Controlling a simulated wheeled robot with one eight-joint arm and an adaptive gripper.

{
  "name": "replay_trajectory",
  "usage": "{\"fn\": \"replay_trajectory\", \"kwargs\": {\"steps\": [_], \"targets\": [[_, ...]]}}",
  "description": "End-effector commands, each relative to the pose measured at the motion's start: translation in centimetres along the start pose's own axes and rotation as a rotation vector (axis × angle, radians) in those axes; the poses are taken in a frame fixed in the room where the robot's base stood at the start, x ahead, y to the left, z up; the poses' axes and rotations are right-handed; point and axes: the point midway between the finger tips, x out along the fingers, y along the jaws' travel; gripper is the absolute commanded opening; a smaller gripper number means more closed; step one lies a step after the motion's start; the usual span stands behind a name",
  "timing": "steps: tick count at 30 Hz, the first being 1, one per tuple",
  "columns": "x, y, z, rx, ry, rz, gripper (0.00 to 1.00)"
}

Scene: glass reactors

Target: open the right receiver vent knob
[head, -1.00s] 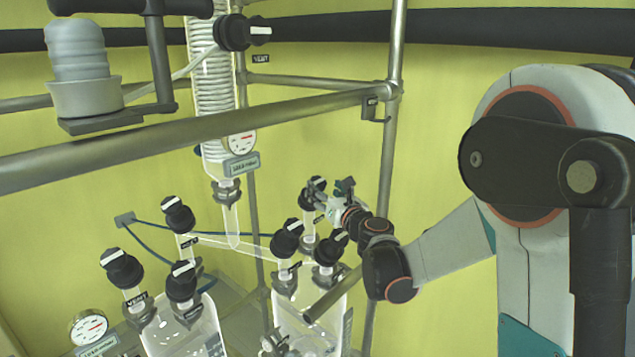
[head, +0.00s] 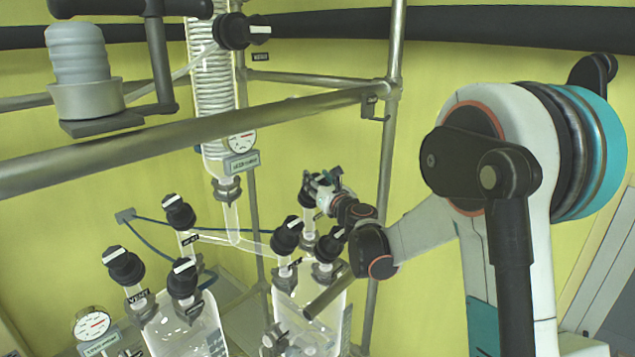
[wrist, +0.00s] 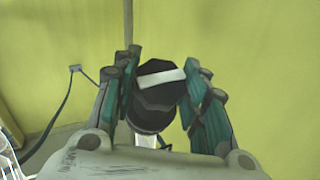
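The right receiver is a clear glass vessel (head: 338,306) at lower centre in the head view, with several black knobs on its necks. My gripper (head: 322,180) is at the rearmost knob (head: 308,196), coming from the right and partly covering it. In the wrist view, a black knob with a white bar (wrist: 160,82) stands between the fingers of my gripper (wrist: 166,75). The bar is nearly crosswise, slightly tilted. The fingers are spread on both sides of the knob, with narrow gaps; firm contact does not show. The label of this knob cannot be read.
Two other black knobs, a left one (head: 287,235) and a right one (head: 328,247), stand close in front. The left receiver (head: 185,328) carries similar knobs. A metal rail (head: 200,130) crosses above, and an upright post (head: 387,150) stands behind my forearm.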

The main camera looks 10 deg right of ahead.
Motion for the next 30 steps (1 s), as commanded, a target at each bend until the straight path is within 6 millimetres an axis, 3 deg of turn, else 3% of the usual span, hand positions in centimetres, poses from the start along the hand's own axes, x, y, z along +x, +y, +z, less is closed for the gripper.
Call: {"fn": "replay_trajectory", "kwargs": {"steps": [11, 30], "targets": [[0.02, -0.2, -0.11, -0.03, -0.001, 0.056, 0.16], [0.06, -0.19, -0.06, -0.255, -0.001, 0.464, 0.16]]}}
